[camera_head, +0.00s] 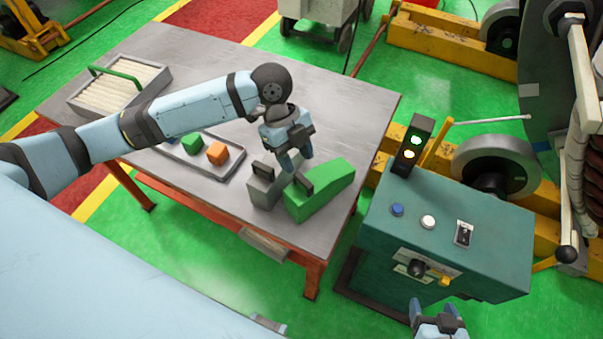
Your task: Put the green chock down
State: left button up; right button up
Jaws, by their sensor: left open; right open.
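The green chock (324,191) is a wedge with a dark handle. It rests on the grey table near its right front edge. A grey chock (262,187) with a similar handle stands beside it on the left. My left gripper (294,164) is open just above the two chocks, pointing down, and appears empty. From this angle I cannot tell whether its fingers touch either chock. My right gripper (438,308) is open and empty at the bottom, in front of the teal control box.
A box with a green handle (118,88) stands at the far left. The teal control box (448,226) with buttons stands to the right. The table's back right is clear.

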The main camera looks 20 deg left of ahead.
pick_arm(q)
jog(key=v, duration=0.5)
jog(key=shift+a+r, duration=0.1)
jog(key=shift+r, duration=0.15)
